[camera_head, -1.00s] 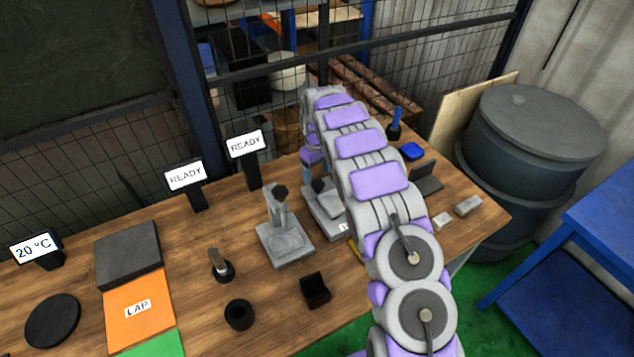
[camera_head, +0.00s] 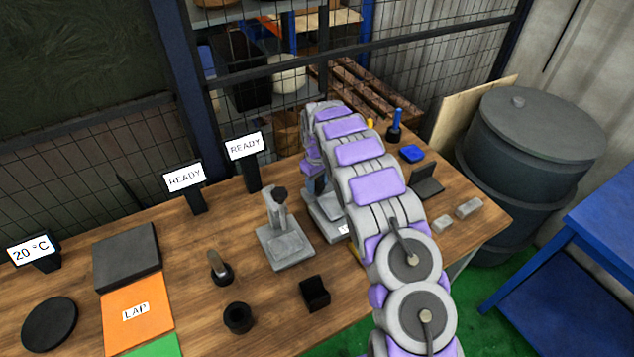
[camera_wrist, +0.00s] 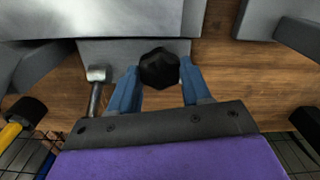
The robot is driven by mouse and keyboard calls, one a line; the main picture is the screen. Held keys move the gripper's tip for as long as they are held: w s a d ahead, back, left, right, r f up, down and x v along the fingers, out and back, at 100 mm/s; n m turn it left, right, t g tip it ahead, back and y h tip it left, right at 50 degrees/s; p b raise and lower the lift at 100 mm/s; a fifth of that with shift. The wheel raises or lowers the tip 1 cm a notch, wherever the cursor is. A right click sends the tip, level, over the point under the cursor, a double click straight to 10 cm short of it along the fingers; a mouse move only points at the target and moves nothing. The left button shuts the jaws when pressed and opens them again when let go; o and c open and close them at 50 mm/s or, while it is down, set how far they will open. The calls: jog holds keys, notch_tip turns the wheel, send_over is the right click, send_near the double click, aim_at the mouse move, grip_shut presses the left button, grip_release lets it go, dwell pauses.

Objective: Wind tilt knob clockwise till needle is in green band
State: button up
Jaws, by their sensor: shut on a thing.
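The tilt knob, a black lobed knob (camera_wrist: 159,67), sits in the middle of the wrist view beside a grey metal fixture (camera_wrist: 135,20). My gripper (camera_wrist: 160,78) has its two blue fingers on either side of the knob, shut on it. In the head view my purple and grey arm reaches over the bench, and the gripper end is largely hidden behind the arm, at a grey device (camera_head: 326,218). I cannot see a needle or a green band in either view.
A grey stand with a black knob (camera_head: 284,238) stands left of my arm. Two READY signs (camera_head: 244,146) stand behind it. A black block (camera_head: 314,292) lies in front. In the wrist view a metal-headed rod (camera_wrist: 96,88) lies close left of the fingers.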

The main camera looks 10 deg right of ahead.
aim_at(317, 184)
jog(key=c, duration=0.4)
jog(key=shift+r+m+p, duration=0.15)
jog(key=shift+m+p, duration=0.85)
jog(key=shift+m, duration=0.1)
jog(key=shift+c, duration=0.2)
jog(key=shift+f+m+p, duration=0.2)
jog(key=shift+m+p, duration=0.35)
jog(key=shift+m, duration=0.75)
jog(key=o, duration=1.1)
jog(key=shift+c, duration=0.2)
jog(key=shift+r, duration=0.15)
notch_tip(317, 184, up, 17)
jog(key=p, duration=0.2)
jog(key=shift+p, duration=0.3)
